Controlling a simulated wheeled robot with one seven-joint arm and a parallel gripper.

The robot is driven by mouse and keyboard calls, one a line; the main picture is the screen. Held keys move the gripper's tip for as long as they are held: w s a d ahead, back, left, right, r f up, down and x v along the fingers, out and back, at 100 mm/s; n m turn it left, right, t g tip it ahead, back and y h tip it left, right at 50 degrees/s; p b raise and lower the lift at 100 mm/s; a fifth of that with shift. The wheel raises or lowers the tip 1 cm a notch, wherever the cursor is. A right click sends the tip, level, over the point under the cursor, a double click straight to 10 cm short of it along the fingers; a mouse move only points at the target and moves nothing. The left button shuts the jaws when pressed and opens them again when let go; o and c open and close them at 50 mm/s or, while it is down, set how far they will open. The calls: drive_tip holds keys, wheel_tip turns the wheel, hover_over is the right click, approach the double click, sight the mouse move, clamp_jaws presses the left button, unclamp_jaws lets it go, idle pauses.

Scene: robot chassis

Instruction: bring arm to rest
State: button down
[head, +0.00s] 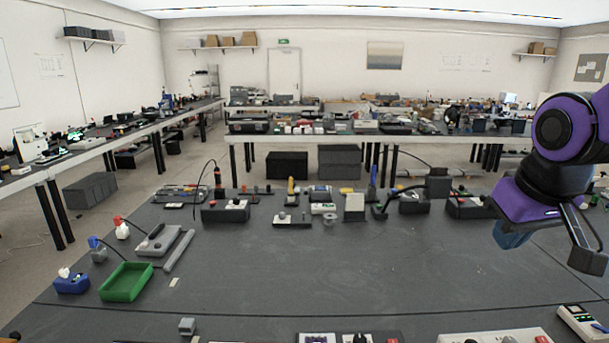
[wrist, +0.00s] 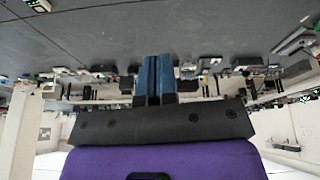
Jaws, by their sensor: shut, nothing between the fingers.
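My arm, purple and black, comes in at the right edge of the head view. My gripper shows in the wrist view with its two blue fingers (wrist: 160,76) side by side and pressed together, holding nothing. In the head view, part of the blue gripper (head: 511,234) shows below the purple wrist link. It hangs over the right side of the dark grey table (head: 350,262), apart from the things on it. The wrist view is upside down, with the table at the top.
A green tray (head: 126,282) stands at the table's left. Several devices line the far edge, including a black box with a grey top (head: 226,211). A white panel (head: 495,337) and a handheld meter (head: 581,322) lie at the front right. The table's middle is clear.

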drive_tip(key=s+r+m+t, duration=0.1)
drive_tip(key=s+r, duration=0.2)
drive_tip(key=s, duration=0.6)
drive_tip(key=shift+d+r, duration=0.35)
